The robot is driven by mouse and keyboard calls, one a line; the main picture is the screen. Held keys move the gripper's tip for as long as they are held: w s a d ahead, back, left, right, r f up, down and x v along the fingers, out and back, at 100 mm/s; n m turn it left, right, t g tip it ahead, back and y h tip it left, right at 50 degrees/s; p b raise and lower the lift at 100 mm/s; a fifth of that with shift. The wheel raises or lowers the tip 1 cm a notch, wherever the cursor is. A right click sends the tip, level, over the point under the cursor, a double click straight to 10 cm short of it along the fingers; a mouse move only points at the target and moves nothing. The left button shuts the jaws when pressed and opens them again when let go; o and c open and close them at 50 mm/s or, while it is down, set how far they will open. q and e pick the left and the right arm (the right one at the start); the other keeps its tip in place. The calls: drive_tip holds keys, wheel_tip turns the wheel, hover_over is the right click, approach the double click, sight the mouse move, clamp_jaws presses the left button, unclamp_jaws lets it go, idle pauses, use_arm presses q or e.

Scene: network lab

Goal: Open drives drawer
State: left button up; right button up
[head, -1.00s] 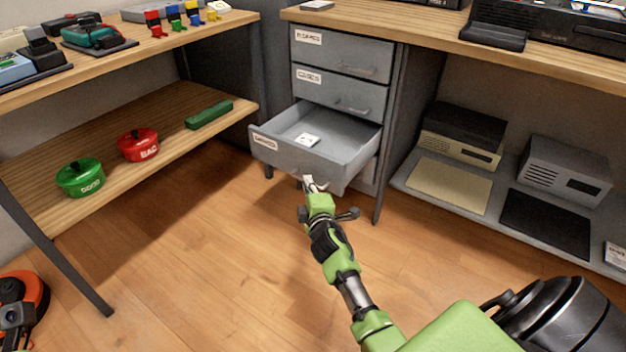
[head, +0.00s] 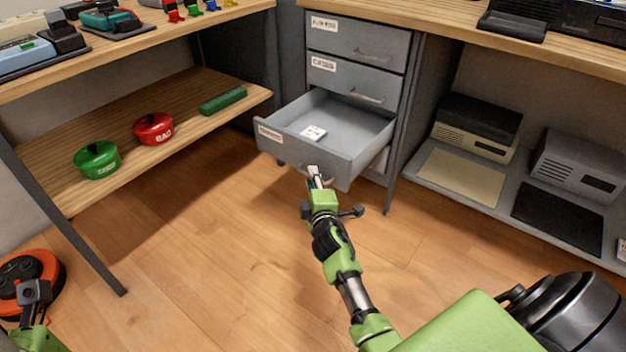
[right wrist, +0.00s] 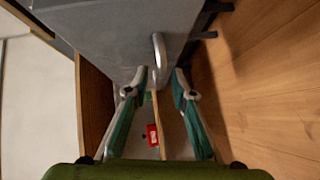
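The third drawer down (head: 350,163) of the grey cabinet stands pulled well out, with a white labelled item (head: 313,132) inside. The label on its front is too blurred to read; I take it as the drives drawer. My right gripper (head: 315,174) is at the drawer's front by its handle. In the right wrist view the bar handle (right wrist: 158,48) lies just ahead of and between the parted fingertips of my right gripper (right wrist: 160,75). The fingers look open and apart from it. Part of my left arm shows at the lower left; its fingers cannot be made out.
Two shut drawers (head: 355,82) sit above the open one. An orange-and-black round device (head: 28,268) is on the floor at left. The wooden floor in the middle is clear.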

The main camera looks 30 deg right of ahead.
drive_tip(key=shift+s, duration=0.1)
drive_tip(key=v, duration=1.2)
